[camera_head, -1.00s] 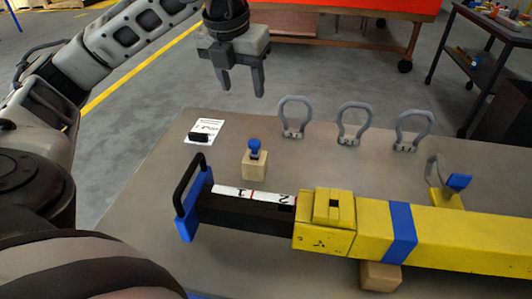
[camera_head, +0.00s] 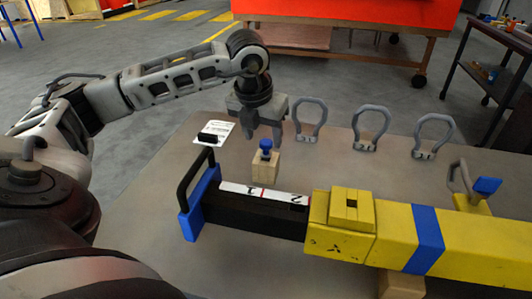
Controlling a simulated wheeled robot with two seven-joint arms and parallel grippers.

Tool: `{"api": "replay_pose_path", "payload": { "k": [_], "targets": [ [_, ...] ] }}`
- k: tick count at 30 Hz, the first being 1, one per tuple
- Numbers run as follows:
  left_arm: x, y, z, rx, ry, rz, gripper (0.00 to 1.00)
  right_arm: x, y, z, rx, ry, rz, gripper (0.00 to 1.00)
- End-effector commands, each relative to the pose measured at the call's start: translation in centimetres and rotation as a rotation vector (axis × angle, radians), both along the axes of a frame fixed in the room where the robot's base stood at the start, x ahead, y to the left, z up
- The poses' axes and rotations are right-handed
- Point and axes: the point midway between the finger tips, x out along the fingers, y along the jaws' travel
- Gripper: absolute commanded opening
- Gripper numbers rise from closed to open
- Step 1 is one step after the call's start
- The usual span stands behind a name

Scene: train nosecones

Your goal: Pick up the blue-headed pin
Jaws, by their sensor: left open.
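The blue-headed pin (camera_head: 265,147) stands upright in a small wooden block (camera_head: 265,167) on the grey table, in the head view. My left gripper (camera_head: 263,138) points down just behind and above the pin, its fingers apart. The fingers appear close to the blue head, but I cannot tell whether they are around it. Nothing shows between them apart from the pin's area. My right gripper is not in view.
Several grey shackles (camera_head: 308,120) stand along the table's back. A white card (camera_head: 216,131) with a black item (camera_head: 208,138) lies left of the pin.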

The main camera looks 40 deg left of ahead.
Motion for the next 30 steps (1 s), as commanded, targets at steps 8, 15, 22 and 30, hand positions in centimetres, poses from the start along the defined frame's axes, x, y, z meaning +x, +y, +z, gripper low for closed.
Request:
{"api": "replay_pose_path", "payload": {
  "k": [8, 15, 22, 30],
  "targets": [
    [1.1, 0.6, -2.5, -0.001, 0.004, 0.001, 0.52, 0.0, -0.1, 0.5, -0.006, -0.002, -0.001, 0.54],
    [1.9, 0.9, -5.1, -0.002, 0.002, 0.001, 0.52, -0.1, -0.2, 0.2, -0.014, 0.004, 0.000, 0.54],
    [1.9, 1.0, -5.2, -0.001, 0.000, 0.000, 0.52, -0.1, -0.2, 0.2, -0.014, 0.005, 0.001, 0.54],
    [1.9, 1.0, -5.2, 0.000, 0.000, 0.000, 0.05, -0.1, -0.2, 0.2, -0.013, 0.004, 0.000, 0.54]
  ]
}}
